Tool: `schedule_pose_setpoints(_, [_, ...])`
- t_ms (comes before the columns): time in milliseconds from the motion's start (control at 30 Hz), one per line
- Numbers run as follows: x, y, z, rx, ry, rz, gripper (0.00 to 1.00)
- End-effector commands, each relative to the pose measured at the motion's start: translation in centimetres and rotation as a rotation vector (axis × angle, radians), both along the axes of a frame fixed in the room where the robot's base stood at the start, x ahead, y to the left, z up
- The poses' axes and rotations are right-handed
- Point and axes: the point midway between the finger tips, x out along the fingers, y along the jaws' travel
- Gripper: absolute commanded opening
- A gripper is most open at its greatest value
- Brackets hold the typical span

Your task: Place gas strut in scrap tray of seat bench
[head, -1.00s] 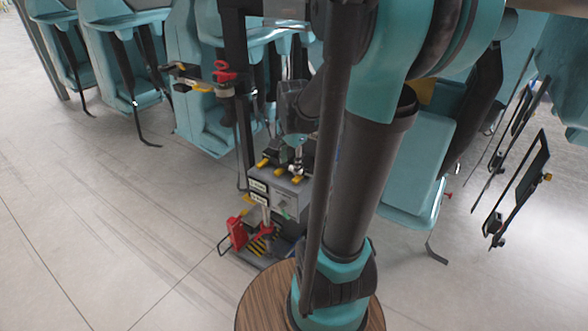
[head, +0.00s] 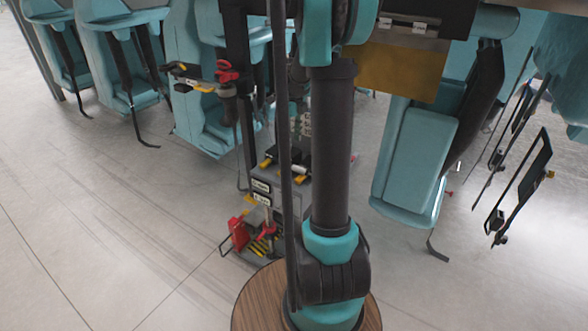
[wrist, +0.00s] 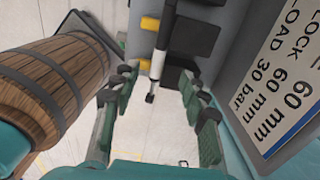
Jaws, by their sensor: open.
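In the wrist view, a slim strut-like part (wrist: 157,63), with a dark upper body, a pale middle and a black lower end, shows between the fingers of my gripper (wrist: 157,80). It looks like the gas strut, but I cannot tell for sure. The fingers are open on either side of it, with visible gaps. The bench (head: 262,184) is a grey, labelled unit left of my arm in the head view; my arm partly hides it. I cannot make out which part is the scrap tray.
Black blocks (wrist: 196,38) with yellow pieces (wrist: 150,23) sit near the strut. A lettered sign (wrist: 278,75) is close on the right. A red item (head: 238,233) stands low by the bench. Teal seats (head: 413,160) line the back; floor at left is clear.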

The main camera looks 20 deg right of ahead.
Motion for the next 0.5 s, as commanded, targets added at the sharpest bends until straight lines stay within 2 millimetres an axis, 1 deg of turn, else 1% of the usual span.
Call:
schedule_pose_setpoints(33, [0.0,0.0,-1.1,0.0,0.0,0.0,0.44])
schedule_pose_setpoints(200, [0.0,0.0,-4.3,0.0,0.0,0.001,0.44])
schedule_pose_setpoints(333, [0.0,0.0,-5.9,0.0,0.0,0.002,0.44])
schedule_pose_setpoints(500, [0.0,0.0,-6.8,0.0,0.0,0.002,0.44])
